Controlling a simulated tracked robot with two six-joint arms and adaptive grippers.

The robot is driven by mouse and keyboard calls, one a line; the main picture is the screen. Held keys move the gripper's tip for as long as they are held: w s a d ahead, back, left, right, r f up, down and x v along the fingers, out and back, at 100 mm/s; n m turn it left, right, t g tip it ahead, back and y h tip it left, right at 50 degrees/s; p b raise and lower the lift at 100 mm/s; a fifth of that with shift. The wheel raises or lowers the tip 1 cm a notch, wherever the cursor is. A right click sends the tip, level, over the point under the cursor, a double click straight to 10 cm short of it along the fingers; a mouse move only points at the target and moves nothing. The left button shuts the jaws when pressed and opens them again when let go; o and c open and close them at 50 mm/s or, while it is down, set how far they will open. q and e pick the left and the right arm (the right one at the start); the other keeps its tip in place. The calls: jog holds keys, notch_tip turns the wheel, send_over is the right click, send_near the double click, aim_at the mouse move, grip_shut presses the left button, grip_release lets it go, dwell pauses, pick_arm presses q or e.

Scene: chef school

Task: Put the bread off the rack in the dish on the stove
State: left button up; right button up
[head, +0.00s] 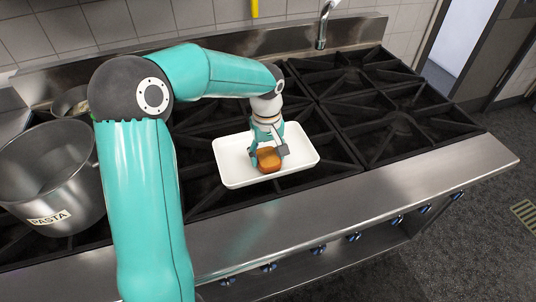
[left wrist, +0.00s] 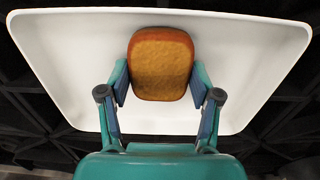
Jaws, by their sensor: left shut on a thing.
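The bread (head: 268,159) is a small golden-brown loaf, and it also shows in the left wrist view (left wrist: 160,64). The white dish (head: 233,172) is a shallow rectangular tray on the stove; its inside fills much of the left wrist view (left wrist: 70,62). My left gripper (head: 267,151) is shut on the bread, with a finger on each side of it. It holds the bread over the inside of the dish, near the front side. I cannot tell whether the bread touches the dish floor. The right gripper is not in view.
The stove (head: 430,181) has black grates (head: 400,118) with free room right of the dish. A large metal pot (head: 60,190) labelled PASTA stands at the left. A tap (head: 322,28) rises behind the stove, and knobs line its front edge.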

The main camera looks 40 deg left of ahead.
aim_at(267, 156)
pick_arm(q)
jog(key=shift+f, duration=0.2)
jog(key=o, duration=1)
jog(key=shift+r, duration=0.1)
notch_tip(267, 156, up, 12)
dwell(0.5)
